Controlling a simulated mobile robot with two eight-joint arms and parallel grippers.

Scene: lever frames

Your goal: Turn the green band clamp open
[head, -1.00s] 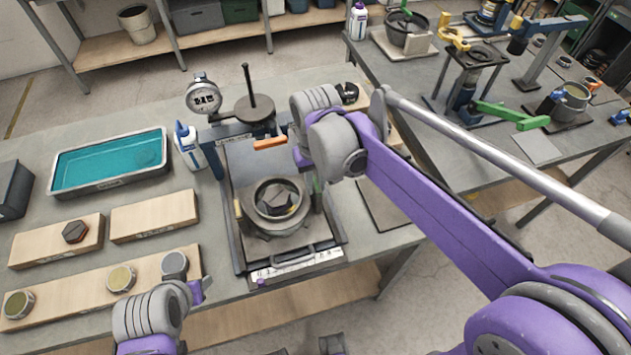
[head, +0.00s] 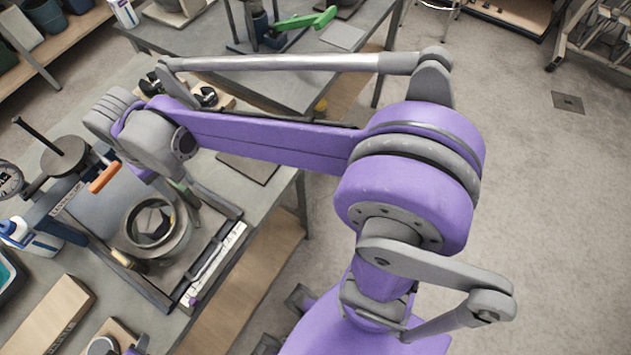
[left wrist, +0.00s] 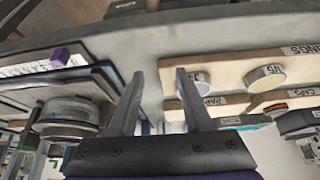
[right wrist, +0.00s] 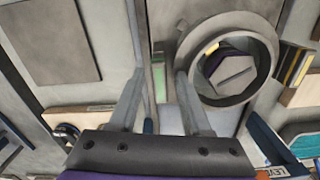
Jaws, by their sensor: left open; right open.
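The green band clamp lever (head: 184,194) stands at the right side of a round metal housing (head: 128,238) in the head view, partly hidden by my right wrist. In the right wrist view the green lever (right wrist: 159,80) lies between the fingers of my right gripper (right wrist: 161,82). That gripper is open, with a finger on either side of it; I cannot tell whether they touch it. My left gripper (left wrist: 159,78) is open and empty, in front of the wooden blocks.
The housing stands in a tray fixture with an orange-handled lever (head: 104,177) behind it. A dark flat plate (head: 248,166) lies right of it. Another green handle (head: 306,20) is on the back table. Wooden boards with round caps (left wrist: 265,77) lie by my left gripper.

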